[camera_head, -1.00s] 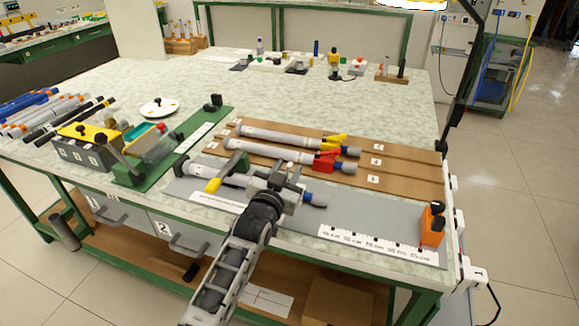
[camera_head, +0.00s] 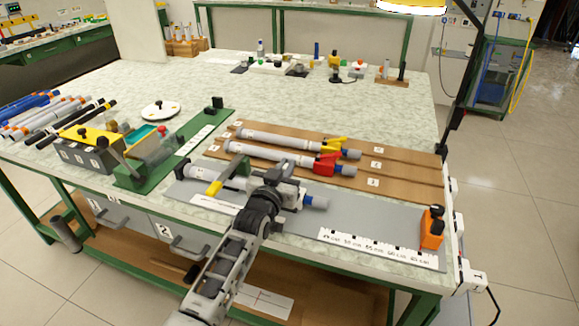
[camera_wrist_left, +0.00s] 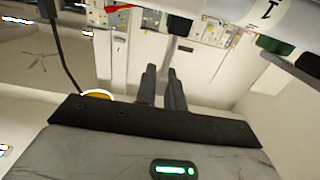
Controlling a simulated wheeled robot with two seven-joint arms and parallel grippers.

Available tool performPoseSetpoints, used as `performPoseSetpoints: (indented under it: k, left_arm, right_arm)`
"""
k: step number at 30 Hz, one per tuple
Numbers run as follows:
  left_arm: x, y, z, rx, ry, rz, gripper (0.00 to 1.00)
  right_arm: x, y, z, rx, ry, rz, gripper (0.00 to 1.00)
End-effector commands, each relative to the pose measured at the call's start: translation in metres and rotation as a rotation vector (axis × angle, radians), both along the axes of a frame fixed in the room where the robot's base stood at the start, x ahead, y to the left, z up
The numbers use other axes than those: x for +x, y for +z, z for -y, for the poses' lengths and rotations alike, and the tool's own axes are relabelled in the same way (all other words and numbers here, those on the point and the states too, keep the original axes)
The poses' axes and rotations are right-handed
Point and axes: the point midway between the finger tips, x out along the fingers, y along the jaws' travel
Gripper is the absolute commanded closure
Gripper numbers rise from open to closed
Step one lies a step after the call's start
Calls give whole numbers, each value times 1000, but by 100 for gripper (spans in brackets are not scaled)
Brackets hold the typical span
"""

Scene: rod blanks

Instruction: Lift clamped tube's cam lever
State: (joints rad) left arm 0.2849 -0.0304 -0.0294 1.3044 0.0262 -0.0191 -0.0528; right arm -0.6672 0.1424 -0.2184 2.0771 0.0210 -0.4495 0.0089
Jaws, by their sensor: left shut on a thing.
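The clamped tube (camera_head: 316,203) is grey with a blue right end and lies in the fixture on the grey mat (camera_head: 300,226). A green clamp (camera_head: 238,167) with a yellow-tipped handle (camera_head: 214,188) sits at its left part. My left gripper (camera_head: 277,176) is over the tube's grey collar and hides much of it. In the left wrist view its two fingers (camera_wrist_left: 161,70) are close together, and the tube (camera_wrist_left: 190,14) passes across the top. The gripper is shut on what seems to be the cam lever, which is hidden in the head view. My right gripper is not in view.
An orange block (camera_head: 432,228) stands at the mat's right end. A green fixture (camera_head: 140,172) is to the left.

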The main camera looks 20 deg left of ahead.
Motion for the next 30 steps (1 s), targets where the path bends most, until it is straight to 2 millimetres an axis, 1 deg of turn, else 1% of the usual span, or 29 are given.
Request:
performPoseSetpoints:
  k: [3, 8, 9, 10, 11, 19, 23, 26, 30]
  left_arm:
    - [0, 0, -2, -26, 1, -1, 100]
    - [0, 0, -2, -25, 1, -1, 100]
    - [0, 0, -2, -25, 1, -1, 81]
    - [0, 0, -2, -25, 1, -1, 73]
    - [0, 0, -2, -25, 1, -1, 67]
    - [0, 0, -2, -23, 1, -1, 67]
    - [-9, -1, -2, -23, 1, -3, 67]
    - [-24, -1, -3, -23, 1, -4, 67]
    - [-57, -1, -4, -23, 1, -4, 67]
  right_arm:
    - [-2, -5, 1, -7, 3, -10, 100]
    - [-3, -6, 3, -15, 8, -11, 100]
    - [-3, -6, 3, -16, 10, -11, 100]
    - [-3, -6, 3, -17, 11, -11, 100]
    - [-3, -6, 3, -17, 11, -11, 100]
    - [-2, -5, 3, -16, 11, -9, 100]
    - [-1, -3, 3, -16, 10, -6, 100]
    - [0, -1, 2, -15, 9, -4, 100]
    - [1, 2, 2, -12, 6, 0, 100]
